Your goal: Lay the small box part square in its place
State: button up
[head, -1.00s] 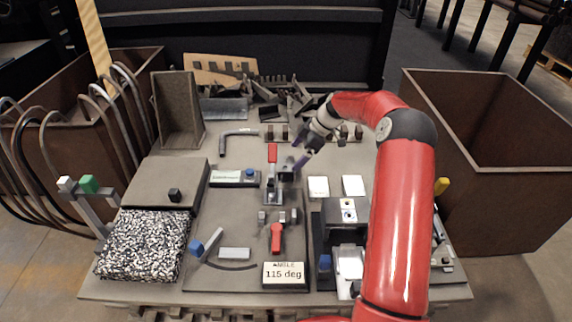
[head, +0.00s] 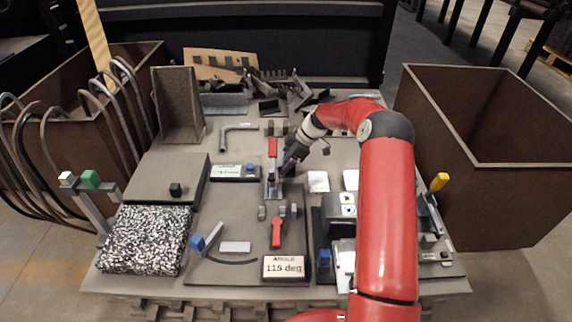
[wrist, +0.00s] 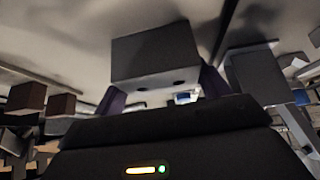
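The small box part (wrist: 165,60) is a grey block with two dark holes in its near face, seen in the wrist view between the purple fingers of my gripper (wrist: 160,88). The fingers lie against its two sides. In the head view my gripper (head: 286,170) is low at the grey fixture with the red upright handle (head: 272,148), and it largely hides the box there. I cannot tell whether the box touches the fixture or sits square.
A red lever (head: 276,233) and the angle sign (head: 284,267) stand nearer me. A small black cube (head: 176,189) rests on a grey slab at left. Rusty bins (head: 500,190) flank the table.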

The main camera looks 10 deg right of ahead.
jog(key=c, duration=0.6)
jog(key=shift+r, duration=0.15)
